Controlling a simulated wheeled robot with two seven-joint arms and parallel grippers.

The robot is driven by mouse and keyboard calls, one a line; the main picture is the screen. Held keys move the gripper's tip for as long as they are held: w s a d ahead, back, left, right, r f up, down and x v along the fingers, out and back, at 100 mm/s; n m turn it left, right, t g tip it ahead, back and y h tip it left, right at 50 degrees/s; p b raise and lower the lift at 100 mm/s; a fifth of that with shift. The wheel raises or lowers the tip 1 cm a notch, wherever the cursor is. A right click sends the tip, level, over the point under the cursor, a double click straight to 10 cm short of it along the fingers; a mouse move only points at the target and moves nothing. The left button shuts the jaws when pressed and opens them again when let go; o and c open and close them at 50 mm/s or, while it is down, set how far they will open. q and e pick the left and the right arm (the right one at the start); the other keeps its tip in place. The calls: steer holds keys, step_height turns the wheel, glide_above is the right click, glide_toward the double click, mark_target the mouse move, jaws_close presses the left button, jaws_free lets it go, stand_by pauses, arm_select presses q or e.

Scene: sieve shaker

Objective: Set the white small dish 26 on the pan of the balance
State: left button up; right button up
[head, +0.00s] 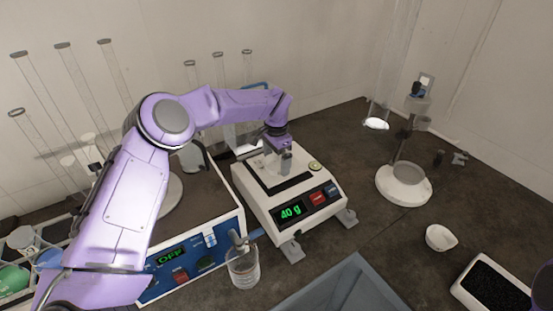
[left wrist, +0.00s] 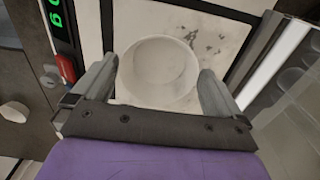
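The balance (head: 262,209) stands mid-table with its green display reading 40 g. Its pan (left wrist: 222,38) shows in the left wrist view as a pale, spotted plate in a dark frame. A round white dish (left wrist: 158,72) lies over the pan, between the fingers of my left gripper (left wrist: 158,68). The fingertips flank its rim; I cannot tell whether they press on it. In the head view my left gripper (head: 285,160) points down over the pan and the dish is hidden. No number is legible on the dish. My right gripper is out of view.
Another white dish (head: 440,237) stands on the table at right. A blue-fronted device (head: 196,258) reading OFF and a glass beaker (head: 243,268) are beside the balance. A grey tray (head: 345,289) lies in front. A stand with a round white base (head: 404,186) is behind right.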

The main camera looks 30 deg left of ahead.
mark_target(276, 168)
arm_select(q)
steer(key=shift+r+p, duration=0.4)
steer(key=shift+p, duration=0.05)
step_height(276, 168, up, 12)
steer(key=b, duration=0.3)
steer(key=shift+f, duration=0.15)
stand_by(1.9)
